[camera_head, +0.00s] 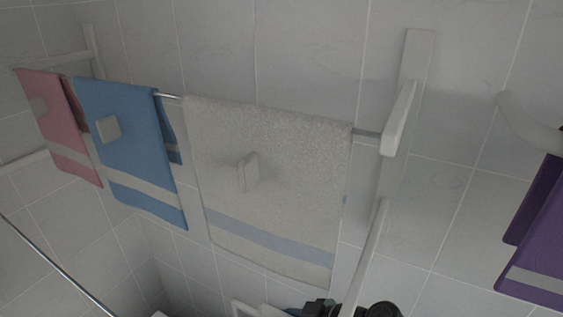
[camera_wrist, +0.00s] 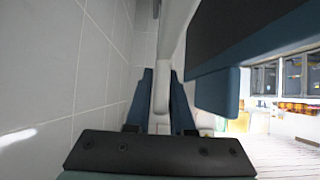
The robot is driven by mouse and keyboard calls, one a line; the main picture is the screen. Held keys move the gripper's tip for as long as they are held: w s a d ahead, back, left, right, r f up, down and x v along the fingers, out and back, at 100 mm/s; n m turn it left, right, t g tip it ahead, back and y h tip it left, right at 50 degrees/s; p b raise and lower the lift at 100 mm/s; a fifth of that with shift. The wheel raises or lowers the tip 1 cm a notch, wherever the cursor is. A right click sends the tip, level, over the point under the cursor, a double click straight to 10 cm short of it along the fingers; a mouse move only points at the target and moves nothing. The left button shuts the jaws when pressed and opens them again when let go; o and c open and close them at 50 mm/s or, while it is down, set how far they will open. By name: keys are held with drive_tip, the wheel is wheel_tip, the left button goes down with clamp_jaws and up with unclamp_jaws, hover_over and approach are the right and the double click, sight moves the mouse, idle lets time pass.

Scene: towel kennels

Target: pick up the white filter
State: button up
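I cannot make out anything that is clearly a white filter in either view. In the wrist view, my gripper (camera_wrist: 160,100) points forward with two blue fingers standing apart. A long white bar (camera_wrist: 163,88) shows between or behind the fingers; I cannot tell whether they touch it. In the head view, dark parts at the bottom edge are probably mine, beside the lower end of a white bar (camera_head: 365,255). Small pale square blocks show against the cream towel (camera_head: 280,150), the blue towel (camera_head: 135,165) and the pink towel (camera_head: 58,125).
The towels hang from a metal rail with a white bracket (camera_head: 398,120) on a tiled wall. A purple towel (camera_head: 540,235) hangs at the right under a curved white arm (camera_head: 527,125). In the wrist view, tiled wall fills the left; a bright room with windows (camera_wrist: 290,75) lies right.

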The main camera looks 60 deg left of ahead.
clamp_jaws()
idle(1.1)
